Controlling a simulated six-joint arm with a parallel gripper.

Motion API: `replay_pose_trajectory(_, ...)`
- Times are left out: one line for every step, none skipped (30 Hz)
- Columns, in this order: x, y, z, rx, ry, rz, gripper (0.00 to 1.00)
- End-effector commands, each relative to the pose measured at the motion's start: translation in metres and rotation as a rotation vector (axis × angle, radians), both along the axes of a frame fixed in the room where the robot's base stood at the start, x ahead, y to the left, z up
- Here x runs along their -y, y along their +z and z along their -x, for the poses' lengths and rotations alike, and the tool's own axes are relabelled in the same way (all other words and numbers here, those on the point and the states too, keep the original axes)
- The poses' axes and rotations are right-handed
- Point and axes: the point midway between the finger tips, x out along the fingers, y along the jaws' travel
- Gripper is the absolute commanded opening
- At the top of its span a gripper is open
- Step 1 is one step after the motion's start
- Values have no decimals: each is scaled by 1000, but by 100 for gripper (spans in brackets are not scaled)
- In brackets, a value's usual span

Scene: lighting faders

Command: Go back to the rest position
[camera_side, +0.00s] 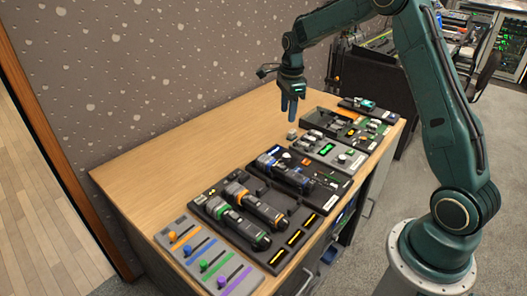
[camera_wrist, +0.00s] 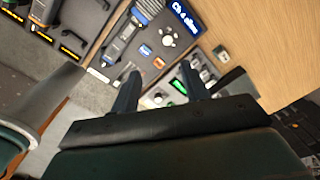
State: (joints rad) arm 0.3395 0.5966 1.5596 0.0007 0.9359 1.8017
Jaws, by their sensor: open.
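My gripper (camera_side: 289,106) hangs in the air above the back part of the wooden desk (camera_side: 152,179), pointing down. In the wrist view its two fingers (camera_wrist: 158,88) are spread apart with nothing between them. The fader panel (camera_side: 211,260) lies at the near left of the desk, with orange, blue, green and purple sliders. My gripper is well away from that panel and apart from every device on the desk. Nothing is held.
Dark trays with handheld devices (camera_side: 249,213) stand beside the fader panel. A grey panel with a green display (camera_side: 327,149) and more boards (camera_side: 371,106) lie toward the far right. The left part of the desk top is bare. A speckled wall rises behind it.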

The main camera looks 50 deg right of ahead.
Motion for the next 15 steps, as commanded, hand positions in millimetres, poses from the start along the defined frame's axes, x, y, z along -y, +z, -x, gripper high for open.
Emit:
replay_pose_trajectory(-7,13,4,14,53,7,46)
replay_pose_trajectory(-11,20,8,19,87,11,46)
replay_pose_trajectory(-17,29,12,28,133,17,46)
replay_pose_trajectory(-21,35,15,33,168,22,46)
replay_pose_trajectory(-25,42,19,40,204,27,46)
replay_pose_trajectory(-30,50,24,47,251,33,46)
replay_pose_trajectory(-34,56,28,54,285,38,46)
replay_pose_trajectory(-38,61,32,59,320,43,46)
replay_pose_trajectory(-43,69,37,67,366,50,46)
replay_pose_trajectory(-47,74,41,73,402,56,46)
replay_pose_trajectory(-51,80,46,79,437,62,46)
replay_pose_trajectory(-56,87,52,86,484,70,46)
replay_pose_trajectory(-60,91,56,91,518,75,46)
replay_pose_trajectory(-64,96,61,97,552,82,46)
replay_pose_trajectory(-69,102,68,104,600,91,46)
